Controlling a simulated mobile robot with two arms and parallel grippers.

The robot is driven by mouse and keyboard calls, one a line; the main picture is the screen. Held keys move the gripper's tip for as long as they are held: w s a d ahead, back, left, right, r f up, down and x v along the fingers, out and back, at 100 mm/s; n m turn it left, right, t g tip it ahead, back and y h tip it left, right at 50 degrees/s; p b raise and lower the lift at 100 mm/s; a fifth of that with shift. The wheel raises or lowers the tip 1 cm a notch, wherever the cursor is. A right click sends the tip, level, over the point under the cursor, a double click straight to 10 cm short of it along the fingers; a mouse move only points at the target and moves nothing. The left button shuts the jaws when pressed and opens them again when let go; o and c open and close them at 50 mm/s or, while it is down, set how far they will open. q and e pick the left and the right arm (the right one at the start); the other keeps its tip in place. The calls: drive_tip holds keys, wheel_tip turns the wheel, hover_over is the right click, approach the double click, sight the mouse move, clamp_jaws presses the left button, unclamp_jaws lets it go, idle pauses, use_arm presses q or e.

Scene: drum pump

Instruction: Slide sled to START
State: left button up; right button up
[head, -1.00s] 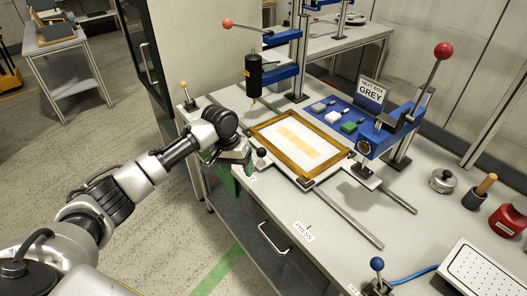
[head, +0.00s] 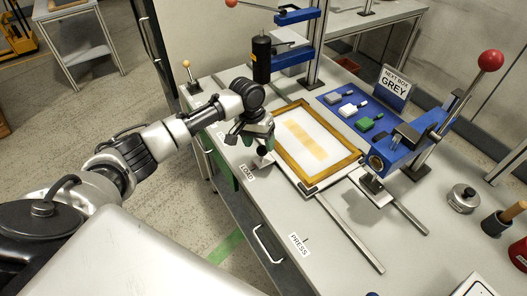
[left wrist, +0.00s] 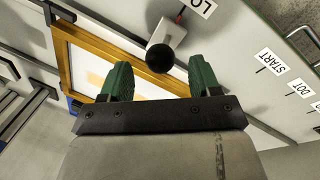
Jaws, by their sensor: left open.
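The sled (head: 343,166) carries a wooden frame with a pale screen and sits on two rails on the bench. Its black knob (left wrist: 160,59) on a light metal bracket (left wrist: 168,31) shows in the left wrist view, beside the partly cut-off LOAD label (left wrist: 203,7). My left gripper (head: 254,143) is over the bench's front edge at the knob. In the left wrist view its green fingers (left wrist: 160,73) are open, with the knob between their tips; no contact shows. My right gripper is out of view.
A black cylinder (head: 262,60) on a blue arm stands behind the sled. A blue press head (head: 400,150) with a red-ball lever stands to its right. The rails (head: 350,245) are bare toward the near right.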

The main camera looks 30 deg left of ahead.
sight(263, 154)
use_arm(q)
drive_tip(key=f, duration=0.3)
drive_tip(key=d+f, duration=0.1)
drive_tip(key=f, duration=0.1)
drive_tip(key=shift+w+f, duration=0.1)
drive_tip(key=shift+w, duration=0.15)
drive_tip(key=shift+f, duration=0.25)
drive_tip(key=shift+s, duration=0.1)
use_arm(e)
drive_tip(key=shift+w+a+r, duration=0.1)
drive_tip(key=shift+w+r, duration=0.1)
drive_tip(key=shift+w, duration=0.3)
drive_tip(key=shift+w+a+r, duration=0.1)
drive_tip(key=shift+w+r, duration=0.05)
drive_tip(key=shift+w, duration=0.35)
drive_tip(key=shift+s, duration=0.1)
use_arm(q)
drive_tip(key=c, duration=0.4)
clamp_jaws()
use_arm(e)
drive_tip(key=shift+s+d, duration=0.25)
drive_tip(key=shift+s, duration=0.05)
use_arm(q)
drive_tip(key=shift+r+p, duration=0.1)
drive_tip(key=shift+p, duration=0.25)
